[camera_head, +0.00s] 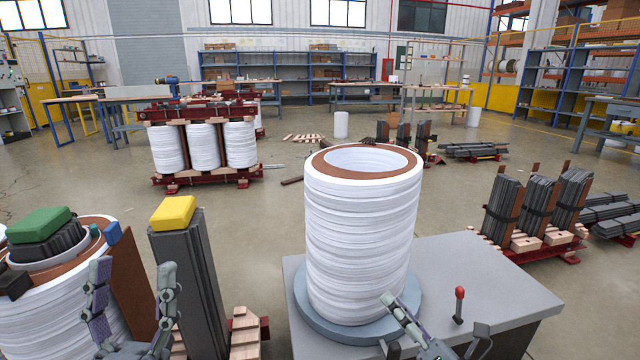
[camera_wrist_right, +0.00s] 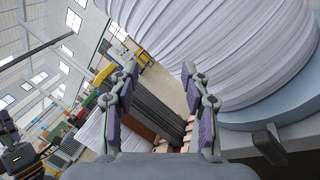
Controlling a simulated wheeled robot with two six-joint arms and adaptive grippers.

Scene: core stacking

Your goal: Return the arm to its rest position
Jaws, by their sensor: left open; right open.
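My left gripper (camera_head: 134,268) is at the bottom left of the head view, open and empty. Its fingers point up in front of a brown panel, between the left white coil (camera_head: 75,315) and a dark laminated stack (camera_head: 180,285). My right gripper (camera_head: 436,314) is low in the head view, beside the lower right side of the large white coil (camera_head: 358,240). It is open, with nothing between its fingers in the right wrist view (camera_wrist_right: 159,70). Most of both arms is out of view.
The large coil stands on a round grey base (camera_head: 300,290) on a grey cabinet (camera_head: 510,285) with a red-knobbed lever (camera_head: 459,298). A yellow block (camera_head: 173,212) tops the dark stack; a green block (camera_head: 40,224) sits above the left coil. Finished-looking cores (camera_head: 203,148) stand behind on open floor.

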